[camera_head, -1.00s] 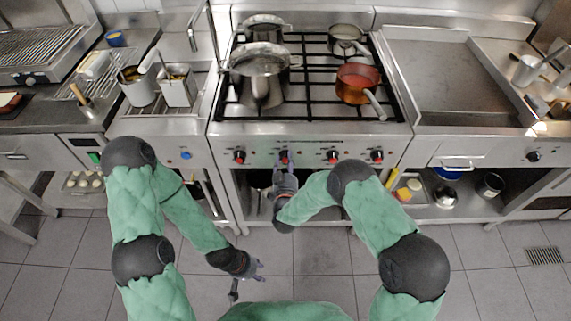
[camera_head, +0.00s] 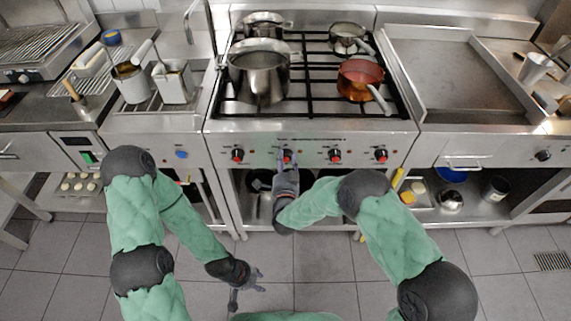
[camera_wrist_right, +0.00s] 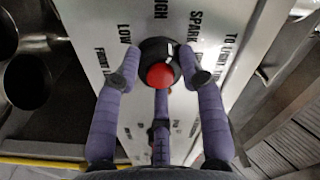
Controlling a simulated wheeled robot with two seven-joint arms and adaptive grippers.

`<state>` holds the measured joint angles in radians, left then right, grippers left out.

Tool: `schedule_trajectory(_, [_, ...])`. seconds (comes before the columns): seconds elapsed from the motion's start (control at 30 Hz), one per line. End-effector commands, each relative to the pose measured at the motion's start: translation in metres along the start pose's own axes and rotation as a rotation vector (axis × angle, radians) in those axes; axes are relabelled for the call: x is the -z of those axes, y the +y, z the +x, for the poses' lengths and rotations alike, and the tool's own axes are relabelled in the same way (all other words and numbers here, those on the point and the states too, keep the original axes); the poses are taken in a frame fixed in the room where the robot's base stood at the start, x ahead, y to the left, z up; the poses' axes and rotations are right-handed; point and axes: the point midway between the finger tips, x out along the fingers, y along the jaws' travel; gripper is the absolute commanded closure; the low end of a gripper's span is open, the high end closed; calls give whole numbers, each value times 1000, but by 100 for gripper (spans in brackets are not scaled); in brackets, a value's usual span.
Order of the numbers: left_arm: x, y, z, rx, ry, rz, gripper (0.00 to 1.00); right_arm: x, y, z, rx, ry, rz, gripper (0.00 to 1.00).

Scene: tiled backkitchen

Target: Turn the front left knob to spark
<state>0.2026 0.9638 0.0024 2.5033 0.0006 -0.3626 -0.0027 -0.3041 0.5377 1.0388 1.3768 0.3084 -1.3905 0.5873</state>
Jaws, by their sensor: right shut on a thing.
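The stove front has a row of several black knobs with red centres. My right gripper (camera_head: 287,161) is at the second knob from the left (camera_head: 287,154). In the right wrist view this knob (camera_wrist_right: 161,73) sits between the fingers of my right gripper (camera_wrist_right: 160,80), which are shut on its sides. Its white mark points up and slightly right, near the word SPARK. LOW, HIGH and a partly cut label starting FRONT L are printed around it. My left gripper (camera_head: 246,286) hangs low over the floor, fingers spread, empty.
A large steel pot (camera_head: 258,80), another pot behind it (camera_head: 264,22), a steel saucepan (camera_head: 345,38) and a copper pan (camera_head: 358,85) stand on the burners. Neighbouring knobs (camera_head: 237,155) and (camera_head: 335,156) are close by. The shelf beneath is open; the tiled floor is clear.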

Motion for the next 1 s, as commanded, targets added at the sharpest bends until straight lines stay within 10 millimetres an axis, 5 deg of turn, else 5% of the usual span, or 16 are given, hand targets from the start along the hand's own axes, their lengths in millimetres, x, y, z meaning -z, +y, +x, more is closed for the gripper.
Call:
schedule_trajectory(0.5, [1, -9, 26, 0, 0, 0, 60, 1, 0, 1, 3, 5, 377, 92])
schedule_trajectory(1.0, [1, -11, 31, 0, 0, 0, 60, 2, 0, 1, 2, 6, 470, 92])
